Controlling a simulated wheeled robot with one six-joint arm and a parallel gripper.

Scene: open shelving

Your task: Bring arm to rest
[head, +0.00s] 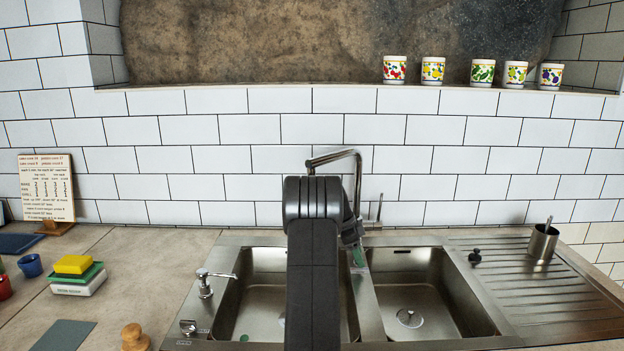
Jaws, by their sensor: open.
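My arm (313,270) rises dark and upright in the middle of the head view, in front of the sink. Its rounded black joint (312,198) is at the top, against the tiled wall. My gripper (353,235) shows only in part, just right of this joint and in front of the tap. It is open, and I see nothing held in it. Its fingertips are hard to make out, and the arm hides part of it.
A two-bowl steel sink (368,300) has a tall tap (357,170) close behind the arm. A steel cup (542,243) stands on the drainer. Sponges (73,264) lie on the left counter. Several patterned cups (433,70) stand on the high ledge.

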